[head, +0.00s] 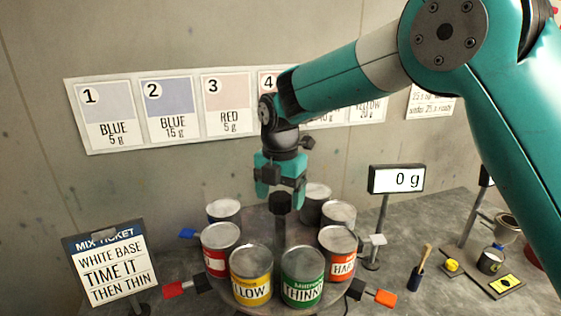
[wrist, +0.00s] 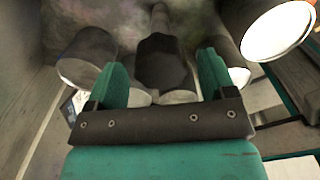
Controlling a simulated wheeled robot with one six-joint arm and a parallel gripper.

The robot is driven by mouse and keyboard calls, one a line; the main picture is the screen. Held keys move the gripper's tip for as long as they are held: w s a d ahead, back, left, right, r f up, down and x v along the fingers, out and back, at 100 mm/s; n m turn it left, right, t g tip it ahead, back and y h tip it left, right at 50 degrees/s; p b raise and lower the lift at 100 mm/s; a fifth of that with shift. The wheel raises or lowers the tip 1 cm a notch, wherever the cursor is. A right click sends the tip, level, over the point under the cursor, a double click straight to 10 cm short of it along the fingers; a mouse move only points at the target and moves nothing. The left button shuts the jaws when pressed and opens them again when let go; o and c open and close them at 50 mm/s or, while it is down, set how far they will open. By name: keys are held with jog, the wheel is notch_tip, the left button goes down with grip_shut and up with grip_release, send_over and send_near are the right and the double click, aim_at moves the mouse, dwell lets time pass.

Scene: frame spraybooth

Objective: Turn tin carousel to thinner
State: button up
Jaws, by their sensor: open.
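The tin carousel (head: 262,222) is a round turntable with a central post topped by a dark knob (head: 280,203). Several labelled tins stand around it. The green thinner tin (head: 303,278) is at the front, right of the yellow tin (head: 251,276). A red tin (head: 218,250) is at the left and a hardener tin (head: 340,256) at the right. My gripper (head: 280,190) is open above the carousel's centre, pointing down. In the wrist view the knob (wrist: 163,62) shows between the two teal fingers, with gaps beside it. I cannot tell contact.
Coloured handles stick out around the carousel, including red (head: 176,290) and orange (head: 385,298) ones. A mix ticket (head: 112,268) stands at left. A scale display (head: 397,179) reads 0 g. A brush pot (head: 416,279) and small cups are at right. The concrete wall stands close behind.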

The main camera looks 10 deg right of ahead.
notch_tip(320, 180, up, 16)
jog(key=b, duration=0.2)
jog(key=shift+r, duration=0.2)
